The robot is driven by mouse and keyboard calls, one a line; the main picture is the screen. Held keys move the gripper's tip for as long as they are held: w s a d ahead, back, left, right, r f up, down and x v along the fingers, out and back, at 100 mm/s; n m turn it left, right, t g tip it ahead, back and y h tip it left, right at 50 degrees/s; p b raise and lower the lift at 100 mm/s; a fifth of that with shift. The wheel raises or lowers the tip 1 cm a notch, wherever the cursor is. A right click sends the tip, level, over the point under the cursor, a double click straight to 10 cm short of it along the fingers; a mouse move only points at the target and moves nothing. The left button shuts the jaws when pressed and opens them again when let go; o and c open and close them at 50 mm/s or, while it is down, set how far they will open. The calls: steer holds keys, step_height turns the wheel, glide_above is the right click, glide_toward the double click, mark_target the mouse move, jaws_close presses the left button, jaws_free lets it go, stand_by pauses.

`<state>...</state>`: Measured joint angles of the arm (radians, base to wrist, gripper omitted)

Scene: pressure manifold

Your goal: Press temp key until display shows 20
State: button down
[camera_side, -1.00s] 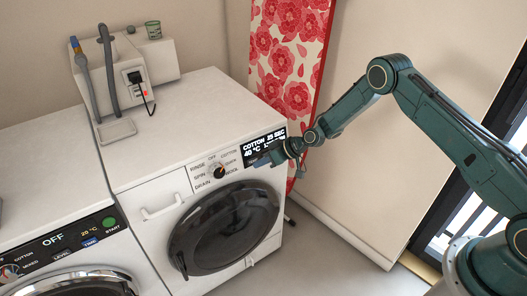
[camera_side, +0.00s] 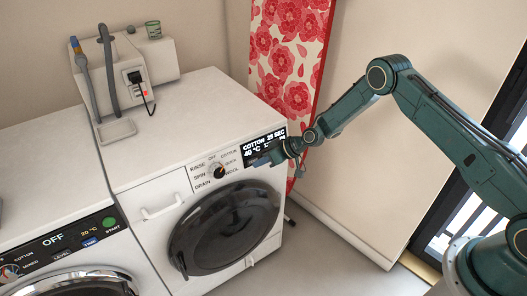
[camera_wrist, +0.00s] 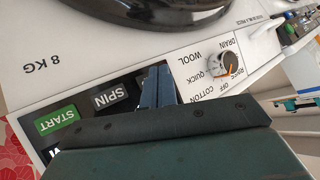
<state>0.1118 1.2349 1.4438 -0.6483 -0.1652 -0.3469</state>
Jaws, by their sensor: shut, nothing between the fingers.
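The right washing machine has a black display (camera_side: 263,142) that reads "COTTON 25 SEC" and "40 °C"; the rest of its lower line is covered by my gripper. My gripper (camera_side: 262,161) is shut and empty, at the panel just below the display. Whether it touches the panel cannot be told. In the wrist view my shut gripper (camera_wrist: 158,84) points at the dark key strip, beside the SPIN key (camera_wrist: 113,97). A green START key (camera_wrist: 56,119) is further left. The temp key cannot be made out; my fingers cover part of the strip.
The program dial (camera_side: 218,171) is left of the display, with the round door (camera_side: 224,226) below. A second washer with its own OFF display (camera_side: 53,239) stands at left. A flowered ironing board (camera_side: 290,60) stands behind the machine.

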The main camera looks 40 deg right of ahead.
steer(key=shift+w+f, duration=0.15)
steer(key=shift+w, duration=0.3)
stand_by(0.6)
steer(key=shift+s, duration=0.2)
steer(key=shift+s+r, duration=0.2)
steer(key=shift+s, duration=0.2)
stand_by(0.4)
steer(key=shift+s+r, duration=0.25)
steer(key=shift+s, duration=0.7)
steer(key=shift+s+r, duration=0.2)
steer(key=shift+s, duration=0.8)
steer(key=shift+s+r, duration=0.25)
steer(key=shift+s, duration=0.7)
